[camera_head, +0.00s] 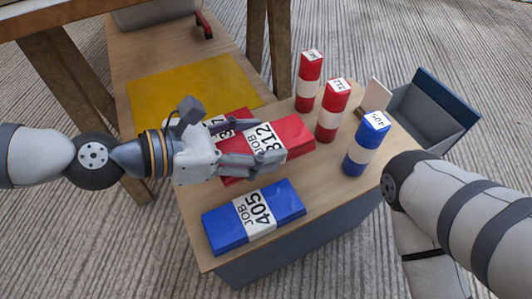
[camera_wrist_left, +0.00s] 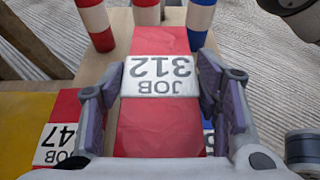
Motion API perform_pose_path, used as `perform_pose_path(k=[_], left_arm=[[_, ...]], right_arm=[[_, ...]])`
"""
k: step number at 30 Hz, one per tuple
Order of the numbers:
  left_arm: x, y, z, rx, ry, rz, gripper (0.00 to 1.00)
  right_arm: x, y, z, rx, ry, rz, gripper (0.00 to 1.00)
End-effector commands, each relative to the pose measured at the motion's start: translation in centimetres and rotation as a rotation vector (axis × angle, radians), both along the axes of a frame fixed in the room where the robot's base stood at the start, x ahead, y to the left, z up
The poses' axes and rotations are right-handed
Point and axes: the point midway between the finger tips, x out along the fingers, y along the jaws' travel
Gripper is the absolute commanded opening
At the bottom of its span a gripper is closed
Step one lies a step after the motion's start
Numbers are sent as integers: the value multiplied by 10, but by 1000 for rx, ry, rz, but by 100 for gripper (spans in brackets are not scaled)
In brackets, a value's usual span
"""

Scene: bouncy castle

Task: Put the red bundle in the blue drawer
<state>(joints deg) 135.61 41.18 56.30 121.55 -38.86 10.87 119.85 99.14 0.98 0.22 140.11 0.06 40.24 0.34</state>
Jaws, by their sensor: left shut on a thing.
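A red bundle with a white band marked JOB 312 (camera_head: 293,132) lies at the middle of the wooden top. My left gripper (camera_head: 268,150) is shut on it. In the left wrist view, the fingers (camera_wrist_left: 155,90) sit on both sides of the band. A second red bundle (camera_head: 236,116) lies behind it, partly hidden by my gripper; its label, ending in 47 in the left wrist view (camera_wrist_left: 62,132), is partly cut off. An open drawer with a dark blue front (camera_head: 448,97) and grey inside sticks out at the right. My right gripper is out of view.
A blue bundle marked JOB 405 (camera_head: 253,216) lies at the near edge. Two red-and-white cylinders (camera_head: 308,82) (camera_head: 332,112) and a blue-and-white one (camera_head: 366,145) stand between the bundles and the drawer, near a small upright card (camera_head: 376,95). A yellow mat (camera_head: 190,90) lies behind.

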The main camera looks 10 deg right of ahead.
Motion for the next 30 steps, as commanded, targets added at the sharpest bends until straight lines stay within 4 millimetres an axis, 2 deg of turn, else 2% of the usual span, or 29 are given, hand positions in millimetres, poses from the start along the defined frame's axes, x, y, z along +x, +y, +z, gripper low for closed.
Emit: perform_pose_path(k=[1, 5, 7, 11, 23, 24, 25, 30], left_arm=[[7, -5, -15, 0, 1, -1, 25], [16, -11, -24, -2, -1, 0, 25], [23, -16, -37, -1, 1, 0, 25], [22, -15, -59, -2, 1, 1, 25], [22, -14, -64, -2, -3, 1, 25], [22, -14, -64, -1, -2, 1, 62], [22, -14, -64, -1, -3, 1, 65], [22, -14, -63, -1, -4, 1, 65]], right_arm=[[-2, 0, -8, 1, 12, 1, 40], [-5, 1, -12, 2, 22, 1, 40], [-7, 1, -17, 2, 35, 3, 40], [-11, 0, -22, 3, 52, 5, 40], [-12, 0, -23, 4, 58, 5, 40], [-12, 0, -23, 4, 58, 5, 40], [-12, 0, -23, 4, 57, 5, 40], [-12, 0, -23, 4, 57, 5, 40]])
